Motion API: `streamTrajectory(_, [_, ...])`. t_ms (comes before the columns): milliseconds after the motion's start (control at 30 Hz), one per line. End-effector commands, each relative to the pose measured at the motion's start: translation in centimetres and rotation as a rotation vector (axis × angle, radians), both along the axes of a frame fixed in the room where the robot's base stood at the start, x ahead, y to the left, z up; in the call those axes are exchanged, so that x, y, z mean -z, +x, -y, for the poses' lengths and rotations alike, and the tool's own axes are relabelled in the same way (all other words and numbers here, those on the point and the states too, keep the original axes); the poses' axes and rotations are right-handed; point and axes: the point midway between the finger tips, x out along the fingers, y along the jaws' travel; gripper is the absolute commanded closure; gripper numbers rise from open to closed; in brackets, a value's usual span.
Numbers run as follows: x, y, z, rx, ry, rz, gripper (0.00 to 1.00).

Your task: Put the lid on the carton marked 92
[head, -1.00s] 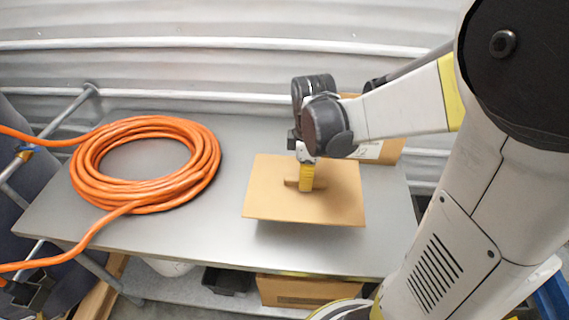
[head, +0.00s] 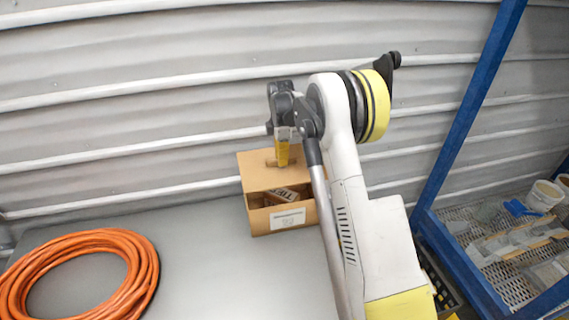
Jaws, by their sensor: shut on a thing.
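The tan lid (head: 255,171) is in the head view, held by its small top handle. My gripper (head: 283,160) is shut on that handle, with yellow fingertips pointing down. The brown carton (head: 262,222) stands at the back of the grey table, with a white label on its front that seems to read 92. The lid is over the rear part of the carton's opening in this view. The front of the opening shows dark, with a brown printed item inside. I cannot tell whether the lid touches the rim. My arm hides the carton's right side.
A coiled orange hose (head: 140,270) lies on the left of the grey table (head: 215,270). The table between hose and carton is clear. A corrugated wall (head: 130,150) is close behind. A blue rack (head: 465,130) with buckets and tools stands at the right.

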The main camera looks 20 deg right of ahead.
Motion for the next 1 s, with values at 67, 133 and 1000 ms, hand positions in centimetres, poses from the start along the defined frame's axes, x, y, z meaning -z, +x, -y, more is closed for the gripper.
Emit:
streamTrajectory(67, [0.2,0.1,0.0,-0.002,0.000,0.000,1.00])
streamTrajectory(133, [0.5,0.1,0.0,-0.002,0.000,0.000,1.00])
streamTrajectory(1000, [7.3,0.1,0.0,0.000,0.000,0.000,1.00])
